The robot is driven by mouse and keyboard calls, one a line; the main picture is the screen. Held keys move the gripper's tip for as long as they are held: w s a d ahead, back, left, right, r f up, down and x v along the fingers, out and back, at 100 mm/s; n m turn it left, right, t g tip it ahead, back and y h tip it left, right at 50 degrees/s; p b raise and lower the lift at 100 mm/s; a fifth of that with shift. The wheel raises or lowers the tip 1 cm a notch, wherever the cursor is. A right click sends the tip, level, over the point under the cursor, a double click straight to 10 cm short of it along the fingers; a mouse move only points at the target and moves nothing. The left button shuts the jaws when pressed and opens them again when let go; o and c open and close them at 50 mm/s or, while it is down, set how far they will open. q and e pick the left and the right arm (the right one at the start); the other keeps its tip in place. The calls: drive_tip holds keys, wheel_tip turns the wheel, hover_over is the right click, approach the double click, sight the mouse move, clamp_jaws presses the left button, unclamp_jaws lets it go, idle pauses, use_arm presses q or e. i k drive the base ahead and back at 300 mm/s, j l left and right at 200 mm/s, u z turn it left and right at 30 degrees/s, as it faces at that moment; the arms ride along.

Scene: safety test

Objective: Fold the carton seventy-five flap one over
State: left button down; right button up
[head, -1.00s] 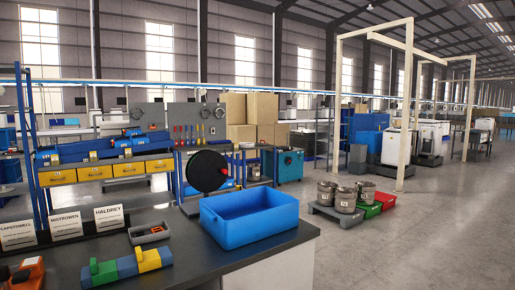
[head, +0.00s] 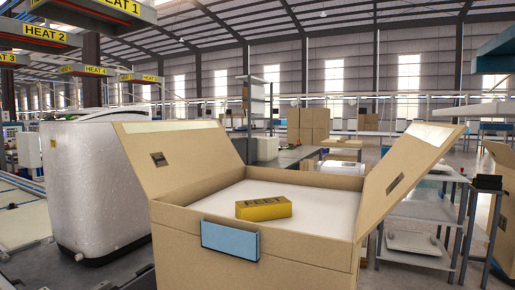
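A large brown carton (head: 255,255) stands close in front of me with its top open. Its left flap (head: 178,157) and right flap (head: 408,172) stand up and lean outward, each with a small dark slot and a pale strip. A white surface (head: 285,205) fills the carton to just below the rim. A yellow block (head: 264,208) with dark lettering lies on that surface. A light blue panel (head: 230,240) is on the carton's front face near the top edge. No number is readable on the carton. Neither of my grippers is in view.
A big white wrapped unit (head: 92,185) stands close at the left of the carton. Metal shelving (head: 425,215) stands at the right. A dark bench (head: 290,157) and stacked brown boxes (head: 308,125) are behind. Signs marked HEAT hang at the upper left.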

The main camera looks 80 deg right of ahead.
sight(165, 156)
drive_tip(key=z, duration=2.35)
